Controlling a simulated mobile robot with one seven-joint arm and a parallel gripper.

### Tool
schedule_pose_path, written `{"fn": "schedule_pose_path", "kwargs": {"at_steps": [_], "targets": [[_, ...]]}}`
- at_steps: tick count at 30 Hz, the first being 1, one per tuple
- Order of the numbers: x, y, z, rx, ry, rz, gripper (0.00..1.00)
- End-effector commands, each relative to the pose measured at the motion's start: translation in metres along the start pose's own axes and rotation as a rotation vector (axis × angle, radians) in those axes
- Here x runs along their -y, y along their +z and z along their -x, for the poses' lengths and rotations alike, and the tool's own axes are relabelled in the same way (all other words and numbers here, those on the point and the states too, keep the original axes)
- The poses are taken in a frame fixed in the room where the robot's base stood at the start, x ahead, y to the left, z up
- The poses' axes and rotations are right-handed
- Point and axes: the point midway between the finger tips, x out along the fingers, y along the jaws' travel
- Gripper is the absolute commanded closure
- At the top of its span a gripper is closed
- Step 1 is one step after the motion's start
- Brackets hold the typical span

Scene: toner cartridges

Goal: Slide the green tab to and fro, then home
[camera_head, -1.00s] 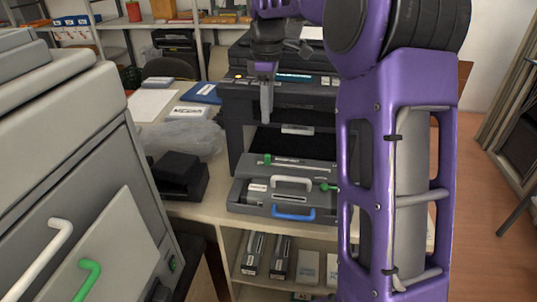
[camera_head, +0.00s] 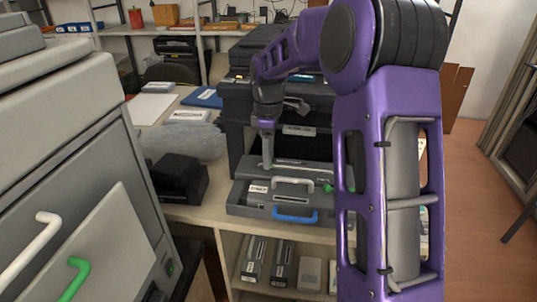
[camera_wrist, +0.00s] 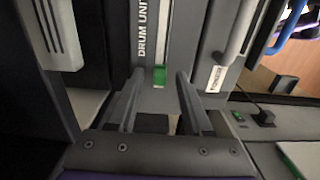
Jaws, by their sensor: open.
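The green tab (camera_wrist: 160,75) shows in the wrist view at the end of a pale strip (camera_wrist: 163,35) on the grey drum unit (camera_wrist: 145,65), beside the words "DRUM UNIT". My gripper (camera_head: 267,163) is open, with one finger on each side of the tab and gaps visible between. Whether the fingertips are level with the tab's height is hard to tell. In the head view the drum unit (camera_head: 247,198) lies in front of the dark printer, and my gripper points down at its back left, hiding the tab.
The drum unit has a white handle (camera_head: 295,181) and a blue handle (camera_head: 295,217). A green knob (camera_head: 327,187) sits at its right, by my arm. A black box (camera_head: 180,177) and a clear plastic bag (camera_head: 190,142) lie left. Cartridges (camera_head: 254,260) stand on the shelf below.

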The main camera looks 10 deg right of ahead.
Motion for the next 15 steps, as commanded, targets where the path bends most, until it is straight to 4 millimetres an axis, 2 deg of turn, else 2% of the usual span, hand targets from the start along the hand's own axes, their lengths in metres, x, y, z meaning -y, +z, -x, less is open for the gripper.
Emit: {"fn": "schedule_pose_path", "kwargs": {"at_steps": [2,10,11,15], "targets": [[0.0,0.0,0.0001,0.0,0.0,0.0,0.5],[0.0001,0.0001,0.0002,0.0,-0.001,0.0,0.97],[0.0001,0.0,0.0002,0.0,0.0,0.0,1.0],[0.0001,0.0,0.0003,0.0,-0.001,0.0,1.0]]}}
